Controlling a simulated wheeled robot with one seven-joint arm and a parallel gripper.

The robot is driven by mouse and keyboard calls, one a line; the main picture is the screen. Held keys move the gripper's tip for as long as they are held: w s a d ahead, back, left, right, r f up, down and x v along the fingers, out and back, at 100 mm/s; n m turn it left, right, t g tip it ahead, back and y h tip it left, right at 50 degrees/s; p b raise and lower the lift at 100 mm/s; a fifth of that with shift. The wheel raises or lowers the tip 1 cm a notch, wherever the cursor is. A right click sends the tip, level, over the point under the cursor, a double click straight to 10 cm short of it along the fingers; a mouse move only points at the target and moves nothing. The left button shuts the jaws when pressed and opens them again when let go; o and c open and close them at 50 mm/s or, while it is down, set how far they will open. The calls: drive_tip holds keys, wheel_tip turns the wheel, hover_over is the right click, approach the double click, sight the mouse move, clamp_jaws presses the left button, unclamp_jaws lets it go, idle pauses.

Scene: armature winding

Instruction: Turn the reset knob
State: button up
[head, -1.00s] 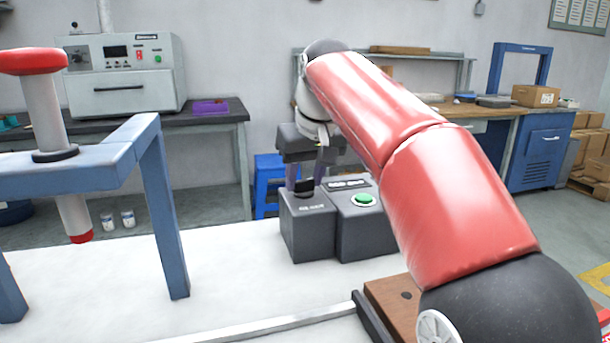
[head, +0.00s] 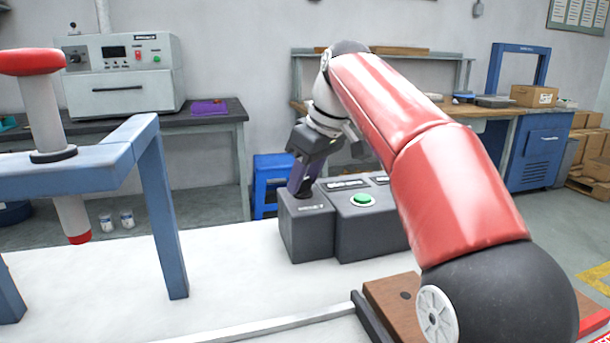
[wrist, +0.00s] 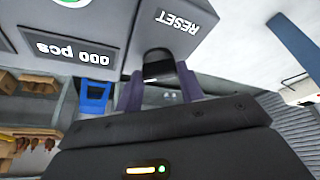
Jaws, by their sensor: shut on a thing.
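The reset knob (wrist: 158,66) is a dark knob on a grey box (wrist: 185,22) marked RESET, seen in the wrist view. My gripper (wrist: 158,85) has its two purple fingers closed on the knob's sides. In the head view my gripper (head: 302,188) reaches down onto the top of the dark grey reset box (head: 306,230), and its wrist is tilted. The knob is mostly hidden behind the fingers in the head view.
A box with a green button (head: 362,200) stands right beside the reset box. A blue frame (head: 165,205) with a red-capped white rod (head: 45,110) stands at the left. The white table (head: 225,270) is clear in front of the boxes.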

idle(0.3)
drive_tip(key=o, duration=1)
drive_tip(key=v, duration=0.5)
drive_tip(key=s+d+b, duration=0.2)
drive_tip(key=s+d, duration=0.5)
drive_tip(key=d, duration=0.2)
drive_tip(key=shift+s+d, duration=0.2)
drive_tip(key=shift+d, duration=0.05)
